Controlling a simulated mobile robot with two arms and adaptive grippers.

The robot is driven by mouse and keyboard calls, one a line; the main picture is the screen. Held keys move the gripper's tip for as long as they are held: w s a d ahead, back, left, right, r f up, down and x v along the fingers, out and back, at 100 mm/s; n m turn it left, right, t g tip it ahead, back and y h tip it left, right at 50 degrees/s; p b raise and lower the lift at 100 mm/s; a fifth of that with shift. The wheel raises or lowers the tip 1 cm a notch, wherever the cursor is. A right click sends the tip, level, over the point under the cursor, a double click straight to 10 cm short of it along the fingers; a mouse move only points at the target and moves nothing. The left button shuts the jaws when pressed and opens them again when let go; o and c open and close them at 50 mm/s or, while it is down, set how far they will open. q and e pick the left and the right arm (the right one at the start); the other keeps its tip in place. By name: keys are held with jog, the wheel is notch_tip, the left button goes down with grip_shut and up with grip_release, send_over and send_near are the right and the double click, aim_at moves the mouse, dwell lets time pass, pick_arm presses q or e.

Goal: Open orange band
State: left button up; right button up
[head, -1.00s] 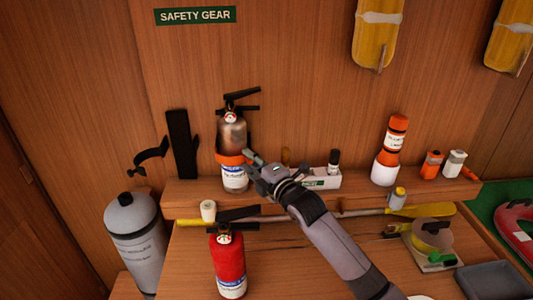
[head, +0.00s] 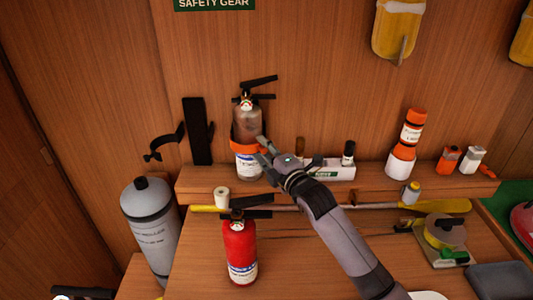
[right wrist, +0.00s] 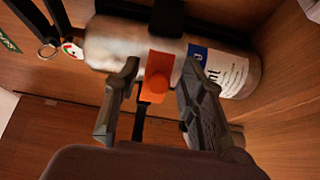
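The orange band (head: 243,148) wraps around a silver fire extinguisher (head: 247,122) that stands upright on the wooden shelf, held against the wall. My right gripper (head: 262,152) is just right of the band in the head view. In the right wrist view its two fingers (right wrist: 158,78) are apart, one on each side of the band and knob. I cannot tell whether either finger touches the band or the extinguisher.
A red extinguisher (head: 239,250) stands in front, below the shelf (head: 215,182). A grey cylinder (head: 152,225) is at left. A white roll (head: 221,197), a yellow paddle (head: 440,206) and an orange-white flare (head: 406,143) are nearby. A black bracket (head: 197,130) is on the wall.

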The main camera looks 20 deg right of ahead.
jog(key=s+d, duration=0.1)
jog(key=s, duration=1.1)
jog(key=shift+d, duration=0.15)
